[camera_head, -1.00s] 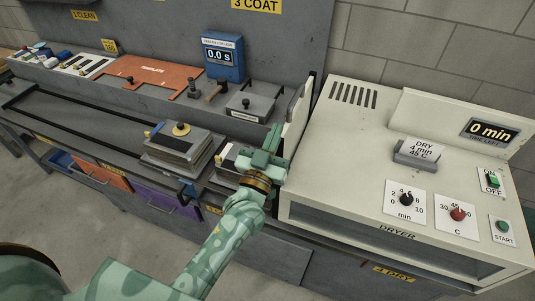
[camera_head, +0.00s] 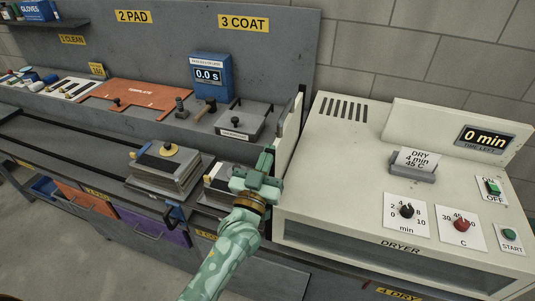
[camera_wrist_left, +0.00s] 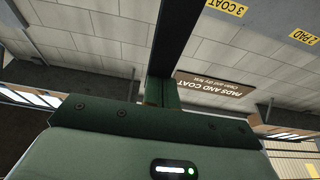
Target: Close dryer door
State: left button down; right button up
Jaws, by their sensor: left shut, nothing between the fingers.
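The dryer (camera_head: 345,160) is a large cream box at the right of the head view, with dials and a display on top. A cream upright panel, apparently its door (camera_head: 287,135), stands at the dryer's left side, seen nearly edge-on. In the left wrist view, the shut fingers (camera_wrist_left: 163,92) point up toward a dark bar I cannot identify. My right gripper is not in view.
Left of my gripper, a bench holds stacked grey blocks (camera_head: 165,178), a grey lidded box (camera_head: 240,122), a blue timer (camera_head: 212,82) and an orange template (camera_head: 140,96). A card holder (camera_head: 412,172) stands on the dryer. A grey backboard (camera_head: 285,50) rises behind the bench.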

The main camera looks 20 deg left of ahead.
pick_arm(q)
notch_tip(320, 180, down, 14)
jog(key=b, duration=0.7)
jog(key=shift+r+b, duration=0.25)
jog(key=shift+b, duration=0.15)
